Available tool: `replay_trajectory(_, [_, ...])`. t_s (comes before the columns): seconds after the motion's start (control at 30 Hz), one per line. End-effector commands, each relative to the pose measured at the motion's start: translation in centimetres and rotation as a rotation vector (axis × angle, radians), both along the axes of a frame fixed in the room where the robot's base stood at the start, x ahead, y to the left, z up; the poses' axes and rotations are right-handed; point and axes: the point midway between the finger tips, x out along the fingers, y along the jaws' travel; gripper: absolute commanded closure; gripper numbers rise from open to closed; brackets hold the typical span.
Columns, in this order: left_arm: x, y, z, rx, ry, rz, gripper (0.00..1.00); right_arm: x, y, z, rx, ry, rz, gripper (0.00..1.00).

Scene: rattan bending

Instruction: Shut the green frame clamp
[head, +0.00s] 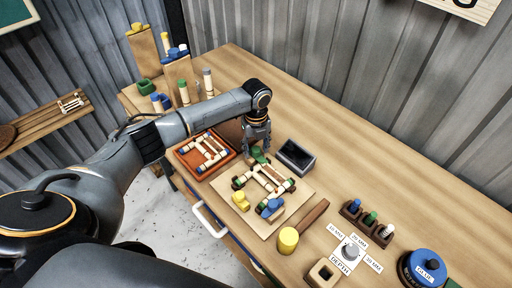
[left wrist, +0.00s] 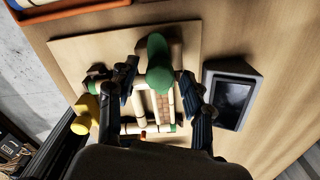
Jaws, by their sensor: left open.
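The green frame clamp (head: 259,155) is at the back edge of the light wooden board (head: 284,219), beside a frame of pale rods (head: 265,180). My left gripper (head: 258,143) is just above it, pointing down. In the left wrist view my left gripper (left wrist: 160,80) is open, with its fingers on either side of the clamp's green top (left wrist: 158,60). I cannot tell whether the fingers touch it. The clamp's lower part is largely hidden. A yellow clamp (head: 240,201) and a blue clamp (head: 270,208) are at the board's front. My right gripper is not in view.
A dark grey box (head: 295,156) stands close to the right of my gripper. An orange tray (head: 187,162) with rods lies to the left. A yellow cylinder (head: 288,240) and a wooden bar (head: 306,218) are at the front. The back right tabletop is clear.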

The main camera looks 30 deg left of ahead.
Motion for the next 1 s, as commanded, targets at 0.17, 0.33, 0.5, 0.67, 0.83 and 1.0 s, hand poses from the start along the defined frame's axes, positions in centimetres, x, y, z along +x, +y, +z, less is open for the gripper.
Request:
replay_trajectory(0.17, [0.1, 0.0, 0.7, 0.000, -0.001, 0.000, 0.49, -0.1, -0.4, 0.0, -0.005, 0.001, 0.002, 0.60])
replay_trajectory(0.33, [0.2, 0.1, 3.7, 0.000, -0.006, 0.001, 0.49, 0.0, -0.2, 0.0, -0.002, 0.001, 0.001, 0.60])
replay_trajectory(0.5, [0.1, 0.0, 7.4, -0.001, -0.005, 0.000, 0.49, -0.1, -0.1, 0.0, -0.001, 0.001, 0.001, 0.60])
replay_trajectory(0.67, [0.1, 0.0, 10.2, 0.000, -0.003, -0.001, 0.49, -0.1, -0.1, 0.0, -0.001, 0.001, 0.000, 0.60])
replay_trajectory(0.83, [0.0, 0.0, 11.7, 0.001, -0.001, 0.000, 0.49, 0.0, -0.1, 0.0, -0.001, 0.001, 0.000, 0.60])
replay_trajectory(1.0, [0.0, 0.0, 12.0, 0.000, 0.000, 0.000, 0.49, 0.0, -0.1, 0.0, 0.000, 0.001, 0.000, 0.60])
